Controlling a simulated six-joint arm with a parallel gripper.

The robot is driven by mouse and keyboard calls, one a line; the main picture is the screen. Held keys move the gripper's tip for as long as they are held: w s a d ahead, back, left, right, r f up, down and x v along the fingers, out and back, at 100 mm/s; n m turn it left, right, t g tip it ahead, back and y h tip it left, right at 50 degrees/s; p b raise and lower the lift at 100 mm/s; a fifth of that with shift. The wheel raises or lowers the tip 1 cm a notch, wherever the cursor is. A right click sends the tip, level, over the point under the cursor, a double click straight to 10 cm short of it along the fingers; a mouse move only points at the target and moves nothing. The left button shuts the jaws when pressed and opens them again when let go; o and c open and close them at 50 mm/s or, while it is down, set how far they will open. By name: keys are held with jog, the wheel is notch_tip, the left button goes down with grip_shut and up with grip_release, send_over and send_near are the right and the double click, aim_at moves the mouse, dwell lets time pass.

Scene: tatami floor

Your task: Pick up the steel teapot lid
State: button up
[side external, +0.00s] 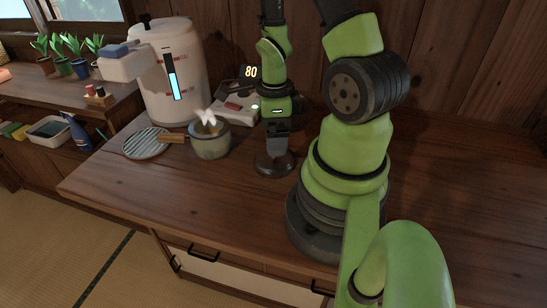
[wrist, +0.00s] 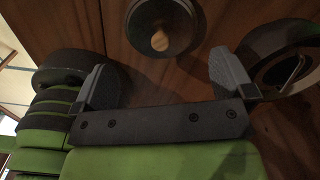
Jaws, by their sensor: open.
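The lid (wrist: 163,22) is a dark round disc with a pale wooden knob, partly cut off by the top edge of the wrist view. In the side external view, the dark lid (side external: 275,166) appears to lie flat on the wooden counter directly below my gripper (side external: 276,147). In the wrist view my gripper (wrist: 163,66) is open and empty. Its two fingers are spread wide, and the lid lies beyond them, apart from both. No teapot can be clearly made out.
A pot (side external: 210,145) with a wooden handle stands left of my gripper, beside a striped round mat (side external: 147,143). A tall white dispenser (side external: 175,75) and a white device (side external: 236,105) stand behind. The front counter (side external: 180,205) is clear.

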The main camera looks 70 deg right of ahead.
jog(key=shift+w+f, duration=0.15)
jog(key=shift+f, duration=1.65)
jog(key=shift+w+f, duration=0.1)
jog(key=shift+f, duration=1.65)
jog(key=shift+c, duration=0.5)
jog(key=c, duration=0.4)
